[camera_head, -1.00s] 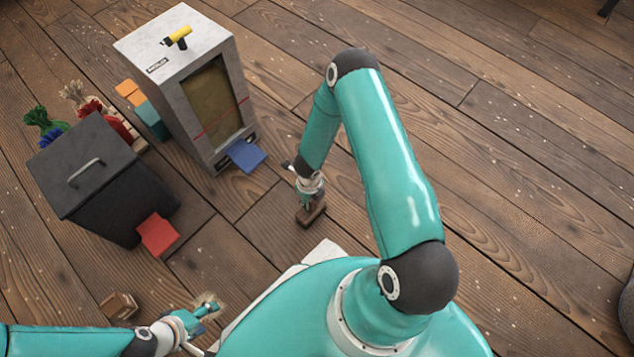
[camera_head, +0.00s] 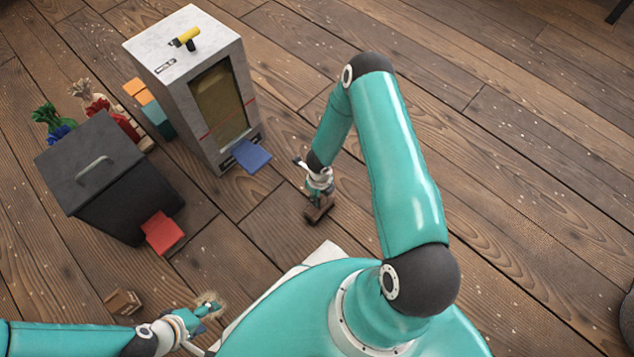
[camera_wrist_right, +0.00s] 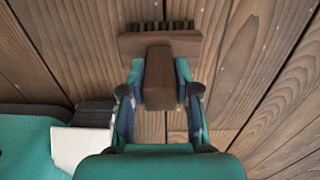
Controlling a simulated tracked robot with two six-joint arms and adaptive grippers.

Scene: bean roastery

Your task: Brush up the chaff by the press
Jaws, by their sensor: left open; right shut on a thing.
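My right gripper (camera_head: 318,198) is shut on the handle of a brown wooden brush (camera_head: 318,215). In the right wrist view the brush (camera_wrist_right: 160,45) has a wide block with dark bristles along its far edge. It is low over the floor; I cannot tell whether the bristles touch. A tall grey machine with a window (camera_head: 195,85), perhaps the press, stands left of the brush. My left gripper (camera_head: 203,311) is open at the lower left, next to a small tan fuzzy patch (camera_head: 211,298), perhaps chaff. Pale flecks are scattered over the floor.
A dark lidded bin (camera_head: 108,180) with a red flap (camera_head: 163,234) stands left of the machine. A blue flap (camera_head: 250,156) juts from the machine's base. A small brown box (camera_head: 123,303) lies near my left arm.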

